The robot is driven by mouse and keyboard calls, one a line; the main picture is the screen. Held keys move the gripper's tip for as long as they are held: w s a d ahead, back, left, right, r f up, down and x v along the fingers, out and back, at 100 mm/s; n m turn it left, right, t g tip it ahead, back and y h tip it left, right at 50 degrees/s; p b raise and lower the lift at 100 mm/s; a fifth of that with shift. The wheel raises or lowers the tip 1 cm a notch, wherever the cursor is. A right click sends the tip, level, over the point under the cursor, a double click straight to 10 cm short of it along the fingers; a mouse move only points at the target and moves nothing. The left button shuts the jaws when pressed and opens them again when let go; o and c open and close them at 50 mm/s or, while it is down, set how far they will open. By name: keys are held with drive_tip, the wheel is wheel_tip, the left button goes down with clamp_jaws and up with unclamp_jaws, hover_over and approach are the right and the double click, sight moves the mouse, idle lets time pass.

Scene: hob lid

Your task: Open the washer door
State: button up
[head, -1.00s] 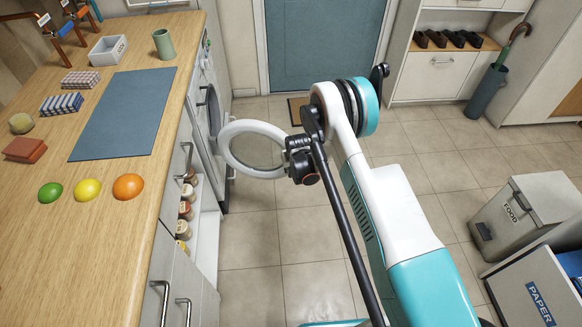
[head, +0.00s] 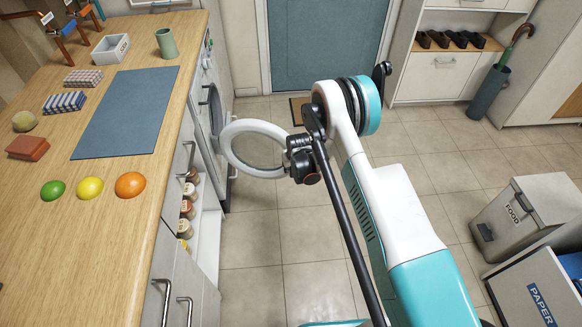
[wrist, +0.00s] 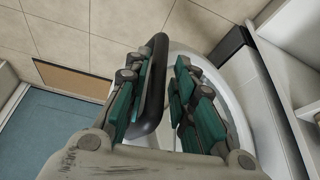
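The washer (head: 207,68) is built in under the counter on the left, its dark round opening partly showing. Its round white door (head: 228,155) stands swung well out from the front, over the floor. My gripper (head: 296,150) is at the door's outer edge in the head view, where its fingers are hard to make out. In the wrist view, the green-padded fingers (wrist: 158,98) stand apart on either side of the dark loop handle (wrist: 157,75). The handle lies close against the left finger, with a gap to the right finger. The white door ring (wrist: 240,80) is behind.
The wooden counter (head: 105,240) with fruit and small items runs along the left. An open shelf with jars (head: 187,208) is below it. A food bin (head: 515,215) and a paper bin (head: 540,290) stand at right. The tiled floor between is clear.

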drive_tip(key=a+v, duration=0.1)
drive_tip(key=v, duration=1)
drive_tip(key=shift+d+r, duration=0.25)
drive_tip(key=shift+d, duration=0.25)
drive_tip(key=shift+s, duration=0.1)
drive_tip(key=s+d+r, duration=0.3)
drive_tip(key=r, duration=0.7)
drive_tip(key=s+d+r+m+t, duration=0.1)
drive_tip(key=s+d+r, duration=0.25)
drive_tip(key=r, duration=0.65)
drive_tip(key=s+d+r, duration=0.2)
drive_tip(key=s+r, duration=0.1)
drive_tip(key=r, duration=0.8)
drive_tip(key=s+d+r+t, duration=0.1)
drive_tip(key=s+d+r, duration=0.1)
drive_tip(key=s+r, duration=0.3)
drive_tip(key=s+d+r, duration=0.2)
drive_tip(key=s+r, duration=0.1)
drive_tip(key=s, duration=0.5)
drive_tip(key=s+d+m+h, duration=0.1)
drive_tip(key=s+d, duration=0.2)
drive_tip(key=s, duration=1)
drive_tip(key=shift+t, duration=0.4)
drive_tip(key=shift+s+d+r, duration=0.1)
